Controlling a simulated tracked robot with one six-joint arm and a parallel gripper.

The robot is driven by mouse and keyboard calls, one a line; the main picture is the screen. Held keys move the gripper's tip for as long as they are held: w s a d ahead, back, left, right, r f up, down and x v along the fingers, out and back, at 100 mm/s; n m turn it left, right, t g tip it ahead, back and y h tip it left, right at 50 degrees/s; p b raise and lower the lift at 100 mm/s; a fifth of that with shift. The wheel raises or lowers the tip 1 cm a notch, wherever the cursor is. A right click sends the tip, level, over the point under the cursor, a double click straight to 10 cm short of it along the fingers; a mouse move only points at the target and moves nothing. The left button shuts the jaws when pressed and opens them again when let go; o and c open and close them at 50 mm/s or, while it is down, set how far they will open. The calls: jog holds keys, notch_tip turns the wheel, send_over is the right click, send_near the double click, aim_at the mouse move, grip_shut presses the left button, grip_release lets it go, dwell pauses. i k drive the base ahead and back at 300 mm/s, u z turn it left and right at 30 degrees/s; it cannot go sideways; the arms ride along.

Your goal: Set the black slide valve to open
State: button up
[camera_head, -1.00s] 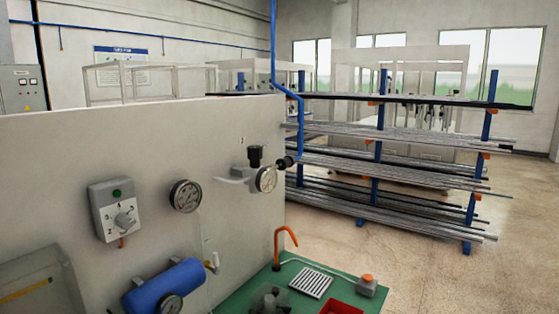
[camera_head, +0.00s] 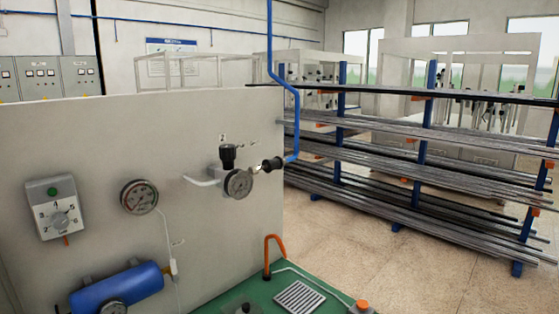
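A black fitting (camera_head: 272,164), which looks like the slide valve, sits at the panel's right edge. It lies between a round gauge (camera_head: 238,183) and the lower end of a blue pipe (camera_head: 292,130). It is too small to tell whether it is set open or closed. A black knob (camera_head: 228,153) stands upright above the gauge, beside a pale pipe stub. My gripper is not in view.
The pale panel (camera_head: 90,150) carries a dial box (camera_head: 54,207), another gauge (camera_head: 139,196) and a blue cylinder (camera_head: 117,287). A green bench top (camera_head: 262,293) with an orange hooked pipe (camera_head: 272,255) is below. A bar rack (camera_head: 425,150) stands behind; floor shows at right.

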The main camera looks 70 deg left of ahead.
aim_at(277, 163)
jog(key=z, duration=0.05)
jog(key=i, duration=1.8)
jog(key=u, duration=3.7)
